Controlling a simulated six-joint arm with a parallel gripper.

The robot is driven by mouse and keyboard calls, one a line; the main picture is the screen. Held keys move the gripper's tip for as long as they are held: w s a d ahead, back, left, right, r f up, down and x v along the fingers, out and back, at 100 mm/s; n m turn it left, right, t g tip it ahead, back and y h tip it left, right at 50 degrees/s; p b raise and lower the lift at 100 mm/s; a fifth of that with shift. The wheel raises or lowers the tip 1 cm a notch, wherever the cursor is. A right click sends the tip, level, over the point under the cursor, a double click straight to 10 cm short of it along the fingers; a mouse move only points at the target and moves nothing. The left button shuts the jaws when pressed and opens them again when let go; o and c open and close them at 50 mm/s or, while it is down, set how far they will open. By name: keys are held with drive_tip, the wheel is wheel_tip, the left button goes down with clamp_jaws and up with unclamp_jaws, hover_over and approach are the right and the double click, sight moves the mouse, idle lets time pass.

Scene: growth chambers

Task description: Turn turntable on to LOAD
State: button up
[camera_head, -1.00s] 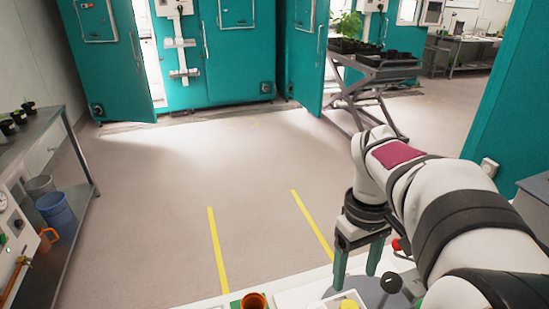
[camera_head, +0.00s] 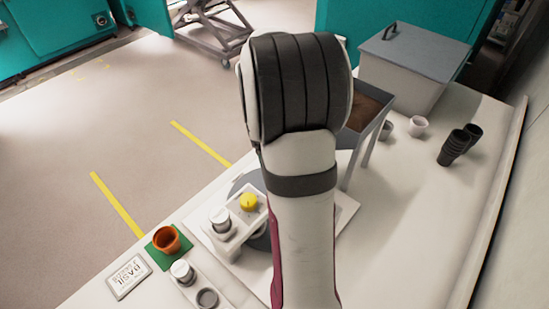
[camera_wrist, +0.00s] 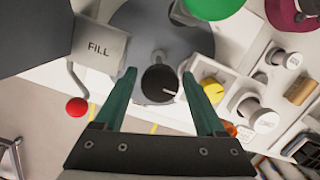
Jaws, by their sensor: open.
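In the wrist view my gripper (camera_wrist: 159,75) is open, its two green fingers apart. A black round knob (camera_wrist: 157,84) with a white line shows between the fingertips; I cannot tell whether they touch it. The knob is at the grey round turntable (camera_wrist: 190,40), with a short pale post behind it. A grey block marked FILL (camera_wrist: 99,48) is at the left. No LOAD mark is readable. In the head view my arm hides the gripper and black knob; only an edge of the turntable (camera_head: 243,184) shows.
A red ball on a bent lever (camera_wrist: 76,107) is left of the fingers. A yellow knob (camera_wrist: 212,91) is close to the right finger. A soil-filled hopper (camera_head: 370,107), an orange pot (camera_head: 166,240) and dark cups (camera_head: 456,146) stand on the bench.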

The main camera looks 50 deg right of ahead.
drive_tip(key=c, duration=0.8)
drive_tip(key=m, duration=0.4)
drive_tip(key=shift+y, duration=0.3)
drive_tip(key=shift+m, duration=1)
drive_tip(key=m, duration=0.2)
drive_tip(key=shift+m+y, duration=0.3)
drive_tip(key=shift+y, duration=0.1)
drive_tip(key=shift+c, duration=0.2)
drive_tip(key=m, duration=0.4)
drive_tip(key=shift+t+y, duration=0.3)
drive_tip(key=m, duration=0.6)
drive_tip(key=shift+m+t, duration=0.3)
drive_tip(key=shift+t, duration=0.1)
drive_tip(key=o, duration=0.8)
